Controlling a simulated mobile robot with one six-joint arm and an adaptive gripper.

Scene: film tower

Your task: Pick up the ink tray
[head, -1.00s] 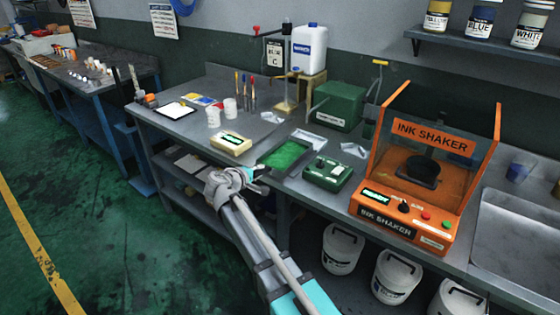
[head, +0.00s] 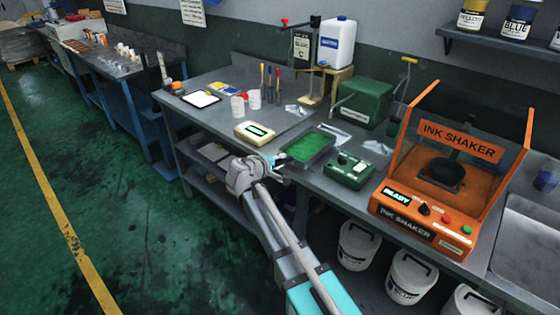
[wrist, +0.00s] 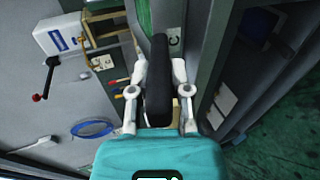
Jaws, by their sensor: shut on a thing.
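The ink tray (head: 308,147) is a shallow green tray near the front edge of the grey workbench in the head view. My gripper (head: 278,161) is at its near left end. In the wrist view, my gripper (wrist: 158,85) is shut on a long black piece, and a strip of green shows beyond it. The tray appears raised slightly off the bench. The exact contact between the fingers and the tray is small and partly hidden in the head view.
A cream scale (head: 255,132) stands left of the tray and a green device (head: 348,169) right of it. The orange ink shaker (head: 445,180) is farther right. White buckets (head: 358,246) stand below the bench. Green floor is open at the left.

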